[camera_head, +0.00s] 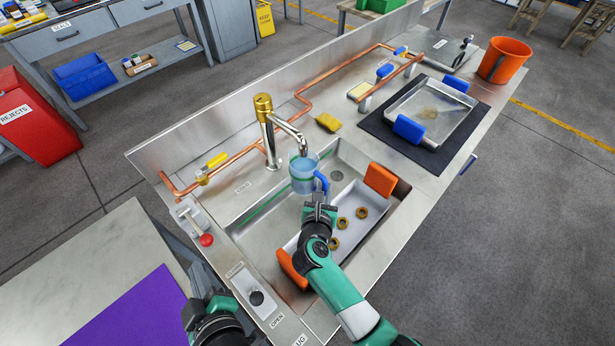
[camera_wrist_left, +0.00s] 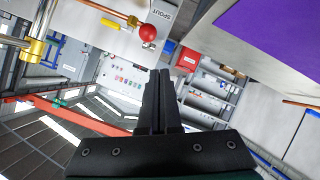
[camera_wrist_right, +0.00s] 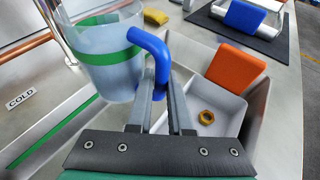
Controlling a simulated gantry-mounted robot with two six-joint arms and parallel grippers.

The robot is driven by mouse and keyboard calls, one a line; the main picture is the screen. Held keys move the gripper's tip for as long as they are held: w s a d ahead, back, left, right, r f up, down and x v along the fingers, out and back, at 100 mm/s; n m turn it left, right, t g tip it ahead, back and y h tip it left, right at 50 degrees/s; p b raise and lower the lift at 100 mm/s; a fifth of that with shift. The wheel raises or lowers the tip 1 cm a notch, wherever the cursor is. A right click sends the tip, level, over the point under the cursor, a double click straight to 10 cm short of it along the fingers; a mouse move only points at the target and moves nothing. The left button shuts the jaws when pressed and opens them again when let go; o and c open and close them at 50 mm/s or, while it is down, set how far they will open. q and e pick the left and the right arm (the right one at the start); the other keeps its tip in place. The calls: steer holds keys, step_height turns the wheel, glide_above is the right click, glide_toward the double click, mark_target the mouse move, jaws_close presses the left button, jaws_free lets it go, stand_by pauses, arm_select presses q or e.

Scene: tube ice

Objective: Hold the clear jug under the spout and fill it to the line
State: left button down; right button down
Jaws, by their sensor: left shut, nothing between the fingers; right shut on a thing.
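The clear jug (camera_head: 303,180) has a green line band and a blue handle. It is held over the sink, just below the tip of the tap's spout (camera_head: 290,130). In the right wrist view the jug (camera_wrist_right: 105,72) looks bluish inside. I cannot tell the liquid level against the band, or whether water is flowing. My right gripper (camera_head: 319,206) is shut on the blue handle (camera_wrist_right: 150,50). My left gripper (camera_head: 192,312) is shut and empty near the counter's front left corner; its fingers (camera_wrist_left: 160,75) are together. The red-knobbed lever (camera_head: 206,240) stands apart from it.
The sink (camera_head: 247,208) contains a white tray (camera_head: 350,235) with several brass nuts and orange grips. A black knob (camera_head: 256,297) sits between CLOSED and OPEN labels. A copper pipe (camera_head: 240,150) runs along the back. A metal tray (camera_head: 430,110) and an orange bucket (camera_head: 503,60) stand right.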

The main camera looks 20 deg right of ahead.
arm_select(q)
steer(key=shift+v, duration=0.95)
arm_select(e)
steer(key=shift+r, duration=0.1)
